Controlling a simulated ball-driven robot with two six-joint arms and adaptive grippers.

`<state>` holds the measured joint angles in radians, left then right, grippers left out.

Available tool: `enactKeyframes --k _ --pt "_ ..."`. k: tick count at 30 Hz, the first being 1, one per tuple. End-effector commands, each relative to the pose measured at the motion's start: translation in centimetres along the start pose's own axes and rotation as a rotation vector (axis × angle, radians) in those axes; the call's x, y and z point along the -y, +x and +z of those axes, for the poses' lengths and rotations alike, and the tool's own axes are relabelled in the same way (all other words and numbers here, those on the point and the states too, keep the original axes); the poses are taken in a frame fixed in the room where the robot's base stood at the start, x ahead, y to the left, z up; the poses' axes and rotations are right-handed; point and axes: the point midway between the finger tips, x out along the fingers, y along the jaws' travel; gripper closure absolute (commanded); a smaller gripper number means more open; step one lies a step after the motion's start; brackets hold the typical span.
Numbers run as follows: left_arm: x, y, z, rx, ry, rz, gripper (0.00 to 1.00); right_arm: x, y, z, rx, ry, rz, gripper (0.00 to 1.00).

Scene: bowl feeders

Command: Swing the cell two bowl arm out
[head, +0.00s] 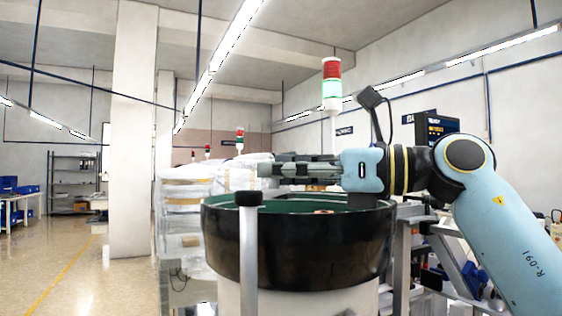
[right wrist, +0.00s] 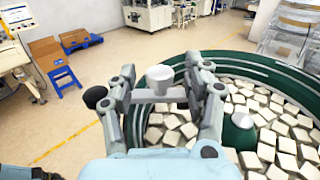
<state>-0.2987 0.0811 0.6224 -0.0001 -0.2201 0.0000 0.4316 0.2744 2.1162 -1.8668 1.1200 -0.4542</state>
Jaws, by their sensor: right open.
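The cell two bowl feeder (head: 300,250) has a dark outer wall and a green inside. A grey post (head: 249,255) with a black cap (head: 249,198) stands in front of it. My right gripper (head: 265,170) reaches left above the bowl rim. In the right wrist view my gripper (right wrist: 165,100) is open. A grey bar (right wrist: 158,96) with a pale round knob (right wrist: 160,76) shows between its fingers; it may be the bowl arm. I cannot tell whether the fingers touch it. A black knob (right wrist: 95,97) shows left of the fingers. My left gripper is not in view.
Pale blocks (right wrist: 265,152) fill the green bowl around a central dome (right wrist: 240,122). A stack light (head: 331,85) stands behind the bowl. Wrapped stacks (head: 185,195) stand behind left. The floor (head: 85,265) at left is clear.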

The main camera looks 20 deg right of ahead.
Motion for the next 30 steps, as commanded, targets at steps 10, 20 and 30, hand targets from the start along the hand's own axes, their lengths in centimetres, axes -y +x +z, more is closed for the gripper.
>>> enactKeyframes --k 10,20,30 --pt "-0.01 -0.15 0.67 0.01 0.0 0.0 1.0 -0.01 0.51 -0.03 -0.001 0.0 0.0 0.49" --pt "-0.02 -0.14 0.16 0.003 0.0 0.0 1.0 -0.02 0.49 -0.02 0.0 0.0 0.0 0.88" --pt "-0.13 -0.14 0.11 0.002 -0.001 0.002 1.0 -0.02 0.48 -0.01 0.0 0.0 0.0 1.0"
